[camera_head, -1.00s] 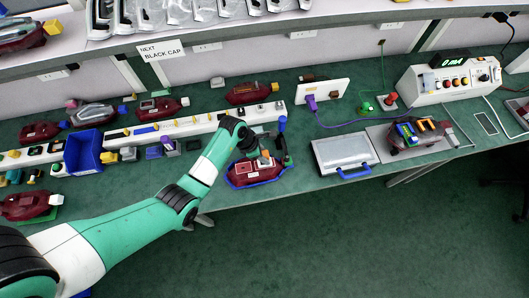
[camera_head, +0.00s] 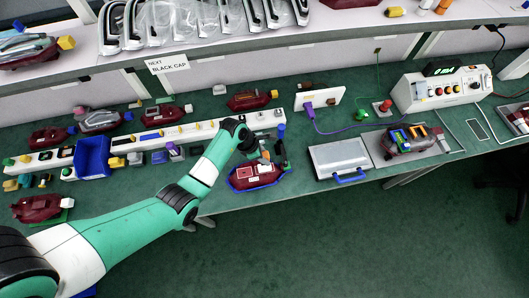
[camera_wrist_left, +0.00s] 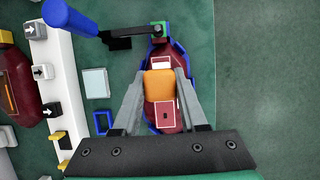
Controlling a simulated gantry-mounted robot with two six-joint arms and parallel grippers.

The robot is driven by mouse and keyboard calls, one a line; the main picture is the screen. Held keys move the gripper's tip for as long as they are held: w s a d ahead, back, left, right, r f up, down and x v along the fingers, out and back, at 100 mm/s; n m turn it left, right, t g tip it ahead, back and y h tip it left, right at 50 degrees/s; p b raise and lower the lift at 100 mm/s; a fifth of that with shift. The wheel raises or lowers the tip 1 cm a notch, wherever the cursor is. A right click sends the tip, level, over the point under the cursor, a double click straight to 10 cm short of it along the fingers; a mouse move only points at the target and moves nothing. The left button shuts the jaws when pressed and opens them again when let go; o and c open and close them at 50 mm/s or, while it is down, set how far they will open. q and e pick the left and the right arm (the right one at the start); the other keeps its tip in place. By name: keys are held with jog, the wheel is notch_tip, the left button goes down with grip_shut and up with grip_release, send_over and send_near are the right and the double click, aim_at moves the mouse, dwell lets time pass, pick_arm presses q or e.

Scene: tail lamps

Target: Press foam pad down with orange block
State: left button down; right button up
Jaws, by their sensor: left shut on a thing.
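My left gripper (camera_head: 262,153) is low over a dark red tail lamp (camera_head: 262,180) that lies in a blue cradle (camera_head: 238,188). In the left wrist view its two grey fingers are shut on an orange block (camera_wrist_left: 160,86), which sits over the middle of the lamp (camera_wrist_left: 174,52). A small pale pad (camera_wrist_left: 161,63) shows just beyond the block, and a white-edged label (camera_wrist_left: 165,114) shows on the near side. I cannot tell which piece is the foam pad, or whether the block touches the lamp. My right gripper is not in view.
A blue post with a black clamp arm (camera_wrist_left: 118,43) stands beside the cradle. A white strip with buttons (camera_head: 190,133) runs behind it, with a blue bin (camera_head: 92,158) at left. A silver lidded box (camera_head: 338,157) and a control box (camera_head: 440,93) are at right.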

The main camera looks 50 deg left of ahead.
pick_arm(q)
jog(key=shift+f+b, duration=1.45)
jog(key=shift+f, duration=0.85)
jog(key=shift+f+b, duration=0.4)
jog(key=shift+f, duration=0.2)
jog(key=shift+f, duration=0.1)
notch_tip(320, 180, up, 6)
jog(key=p, duration=0.7)
jog(key=shift+r+p, duration=0.2)
jog(key=shift+p, duration=0.1)
jog(key=shift+f, duration=0.1)
